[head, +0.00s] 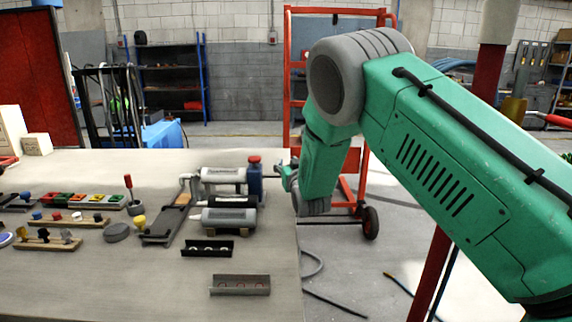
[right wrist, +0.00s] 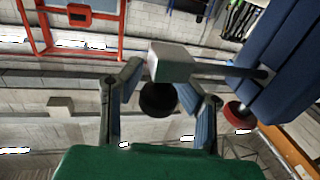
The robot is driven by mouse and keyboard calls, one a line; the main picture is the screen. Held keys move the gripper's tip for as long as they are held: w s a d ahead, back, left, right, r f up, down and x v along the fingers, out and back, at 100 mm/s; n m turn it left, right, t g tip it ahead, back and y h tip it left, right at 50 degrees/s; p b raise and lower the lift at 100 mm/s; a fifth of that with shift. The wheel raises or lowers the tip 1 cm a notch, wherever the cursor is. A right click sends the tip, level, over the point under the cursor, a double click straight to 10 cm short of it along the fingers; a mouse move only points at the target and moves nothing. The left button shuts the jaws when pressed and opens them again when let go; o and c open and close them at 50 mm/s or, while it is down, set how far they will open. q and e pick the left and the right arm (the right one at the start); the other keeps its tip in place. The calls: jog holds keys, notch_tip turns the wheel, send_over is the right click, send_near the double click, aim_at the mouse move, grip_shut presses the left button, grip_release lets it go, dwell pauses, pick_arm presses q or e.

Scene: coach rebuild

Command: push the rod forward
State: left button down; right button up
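In the right wrist view, a dark rod (right wrist: 228,71) comes out of a blue body (right wrist: 285,75) and ends in a grey block (right wrist: 171,63). My right gripper (right wrist: 162,84) has its two fingers spread apart, with the block at the fingertips; I cannot tell whether they touch. In the head view, the blue body (head: 255,181) with a red cap stands at the table's right edge. The rod is too small to make out there. My left gripper is not in view.
Grey cylinders (head: 228,218) lie left of the blue body on the table (head: 110,280). Several small knobs and switches (head: 85,199) stand at the left. A red hand truck (head: 370,188) stands beyond the arm. The front left of the table is clear.

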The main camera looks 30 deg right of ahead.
jog(key=shift+s+d+f, duration=0.1)
jog(key=shift+d+f, duration=0.1)
jog(key=shift+d, duration=0.45)
jog(key=shift+c, duration=0.5)
jog(key=shift+a, duration=0.1)
grip_shut()
jog(key=shift+a+r, duration=0.1)
jog(key=shift+a, duration=0.4)
jog(key=c, duration=0.6)
grip_release()
jog(key=shift+w+a+b, duration=0.4)
jog(key=shift+w+a, duration=0.65)
jog(key=shift+a, duration=0.3)
jog(key=o, duration=0.7)
jog(key=shift+a+r, duration=0.1)
jog(key=shift+a, duration=0.05)
jog(key=shift+s+a, duration=0.1)
jog(key=v, duration=1.2)
